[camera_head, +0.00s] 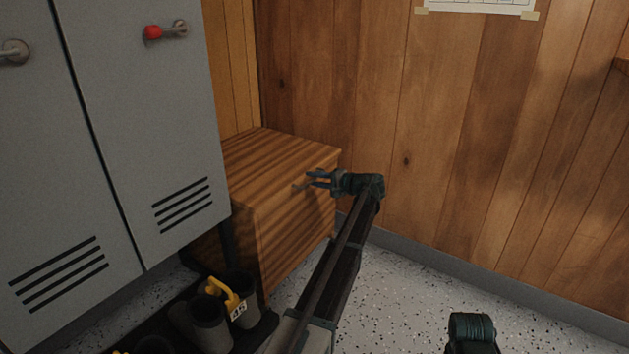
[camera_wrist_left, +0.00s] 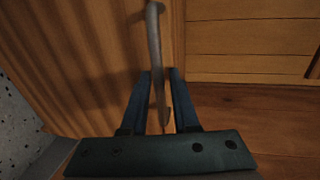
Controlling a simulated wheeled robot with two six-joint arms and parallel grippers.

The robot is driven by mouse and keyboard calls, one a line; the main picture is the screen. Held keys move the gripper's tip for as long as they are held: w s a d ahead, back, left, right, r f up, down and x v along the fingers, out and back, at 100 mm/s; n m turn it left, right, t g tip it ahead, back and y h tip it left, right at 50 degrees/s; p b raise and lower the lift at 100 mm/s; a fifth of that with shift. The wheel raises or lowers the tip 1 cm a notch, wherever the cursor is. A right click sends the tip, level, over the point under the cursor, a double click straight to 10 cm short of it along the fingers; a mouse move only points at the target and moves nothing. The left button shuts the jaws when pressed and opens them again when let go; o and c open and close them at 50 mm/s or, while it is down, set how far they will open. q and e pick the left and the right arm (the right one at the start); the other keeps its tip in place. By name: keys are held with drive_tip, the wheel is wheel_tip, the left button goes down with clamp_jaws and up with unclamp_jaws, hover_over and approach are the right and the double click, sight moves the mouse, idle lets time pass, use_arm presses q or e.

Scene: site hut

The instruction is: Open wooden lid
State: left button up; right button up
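The wooden chest (camera_head: 285,235) stands in the corner beside the grey lockers. Its striped wooden lid (camera_head: 265,155) looks flat and down. A thin grey bar handle (camera_head: 299,188) shows near the lid's edge, and in the left wrist view the handle (camera_wrist_left: 154,40) runs down between my fingers. My left gripper (camera_head: 312,180) reaches in over the chest's edge. In the left wrist view the left gripper (camera_wrist_left: 159,75) has its blue fingers apart on either side of the handle, with small gaps visible. My right gripper is out of view.
Grey lockers (camera_head: 110,130) with handles stand close on the left. Boots (camera_head: 210,322) and a yellow item (camera_head: 222,292) sit on a dark mat before the chest. A plank wall (camera_head: 450,130) is behind. The speckled floor (camera_head: 400,300) at right is clear.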

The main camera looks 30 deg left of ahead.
use_arm(q)
clamp_jaws()
idle(1.1)
